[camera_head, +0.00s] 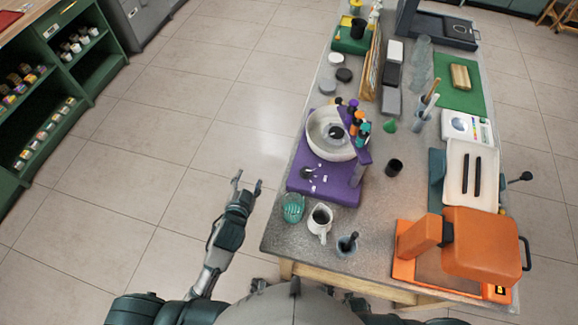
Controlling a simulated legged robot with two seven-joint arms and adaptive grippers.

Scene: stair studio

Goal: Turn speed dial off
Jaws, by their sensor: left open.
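A purple machine (335,183) with a pale bowl (325,125) stands at the near left of the table. A small dark round knob (307,173) sits on its base beside small white marks; it looks like the speed dial, but its setting is too small to read. My left gripper (247,183) is open and empty. It is over the floor, left of the table edge and apart from the purple machine. My right gripper is not in view.
A black cup (394,168) and an orange machine (480,245) are to the right. The floor left of the table is clear.

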